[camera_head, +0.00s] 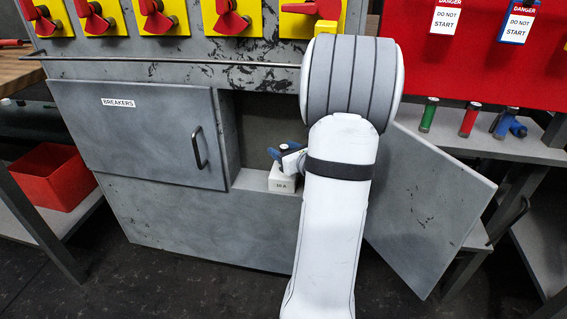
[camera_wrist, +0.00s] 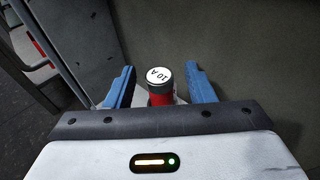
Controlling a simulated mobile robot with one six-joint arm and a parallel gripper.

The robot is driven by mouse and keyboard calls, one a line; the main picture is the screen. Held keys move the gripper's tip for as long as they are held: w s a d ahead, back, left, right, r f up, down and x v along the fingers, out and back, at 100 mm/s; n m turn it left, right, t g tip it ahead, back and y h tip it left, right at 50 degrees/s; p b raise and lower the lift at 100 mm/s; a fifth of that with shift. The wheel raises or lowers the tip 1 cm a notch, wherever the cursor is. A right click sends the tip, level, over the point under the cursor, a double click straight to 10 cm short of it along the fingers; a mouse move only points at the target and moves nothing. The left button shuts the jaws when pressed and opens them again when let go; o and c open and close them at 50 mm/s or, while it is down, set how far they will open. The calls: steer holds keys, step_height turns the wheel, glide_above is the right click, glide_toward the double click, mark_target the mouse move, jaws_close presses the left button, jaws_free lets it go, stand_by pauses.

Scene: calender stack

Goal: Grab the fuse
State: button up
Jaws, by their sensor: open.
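The fuse (camera_wrist: 160,78) is a red cylinder with a white top marked 10 A, upright in the wrist view. My gripper (camera_wrist: 161,84) is open, with one blue finger on each side of the fuse and gaps showing between. The lower part of the fuse is hidden behind the gripper body. In the head view, my gripper (camera_head: 283,152) is inside the cabinet opening, just above a white block (camera_head: 281,184) with a label that seems to read 10 A. My arm hides part of the opening there.
The left cabinet door (camera_head: 140,135), labelled BREAKERS, is closed. The right door (camera_head: 425,205) hangs open beside my arm. Green (camera_head: 429,115), red (camera_head: 470,120) and blue (camera_head: 517,128) cylinders stand or lie on the right shelf. A red bin (camera_head: 52,180) is at left.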

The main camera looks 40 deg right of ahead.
steer(key=c, duration=1.1)
steer(key=shift+o, duration=0.2)
steer(key=shift+r, duration=0.2)
